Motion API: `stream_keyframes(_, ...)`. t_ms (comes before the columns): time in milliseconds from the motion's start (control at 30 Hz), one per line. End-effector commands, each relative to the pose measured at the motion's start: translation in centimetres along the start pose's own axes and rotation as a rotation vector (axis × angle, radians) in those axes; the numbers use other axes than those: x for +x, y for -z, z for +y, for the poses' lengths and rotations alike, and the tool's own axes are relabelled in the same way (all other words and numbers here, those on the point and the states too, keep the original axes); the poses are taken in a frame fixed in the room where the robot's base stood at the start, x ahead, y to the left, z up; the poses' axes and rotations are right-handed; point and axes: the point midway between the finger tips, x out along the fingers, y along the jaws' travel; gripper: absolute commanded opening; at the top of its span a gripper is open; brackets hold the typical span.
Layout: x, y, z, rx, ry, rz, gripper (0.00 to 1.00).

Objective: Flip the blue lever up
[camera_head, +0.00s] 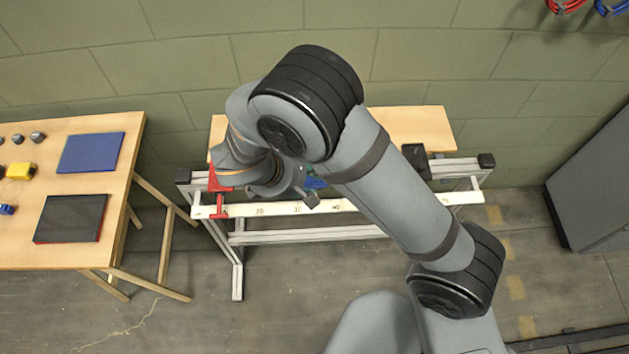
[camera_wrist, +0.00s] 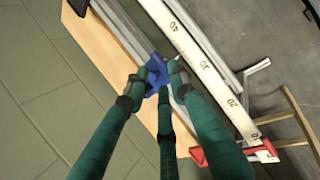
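The blue lever (camera_wrist: 156,70) shows in the wrist view, at the fingertips, against the metal rail of the bench. In the head view only a small part of the blue lever (camera_head: 314,183) shows beside my gripper (camera_head: 302,193); my arm hides the rest. My gripper (camera_wrist: 156,82) has dark green fingers in the wrist view. Two fingertips stand apart on either side of the blue lever, and a third finger lies below it. I cannot tell whether any finger touches the lever. The lever's tilt is hard to make out.
A white numbered ruler (camera_wrist: 205,70) runs along the bench front. A red clamp (camera_head: 217,190) sits at its left end. A wooden table (camera_head: 90,235) with blue and black panels stands at left. A grey cabinet (camera_head: 595,190) stands at right. Bare floor lies in front.

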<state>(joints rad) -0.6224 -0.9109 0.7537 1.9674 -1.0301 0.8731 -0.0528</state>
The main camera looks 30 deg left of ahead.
Motion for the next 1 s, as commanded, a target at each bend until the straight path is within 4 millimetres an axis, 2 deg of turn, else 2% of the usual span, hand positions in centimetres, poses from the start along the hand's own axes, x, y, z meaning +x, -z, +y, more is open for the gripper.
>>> stream_keyframes(33,-1.2,0.1,0.1,0.002,-0.002,0.004,0.25)
stream_keyframes(200,-4.2,0.1,0.0,0.001,-0.001,0.004,0.25)
stream_keyframes(400,-5.9,0.0,0.0,0.001,0.0,0.001,0.25)
stream_keyframes(1000,-5.6,-0.1,0.0,0.001,0.002,-0.002,0.25)
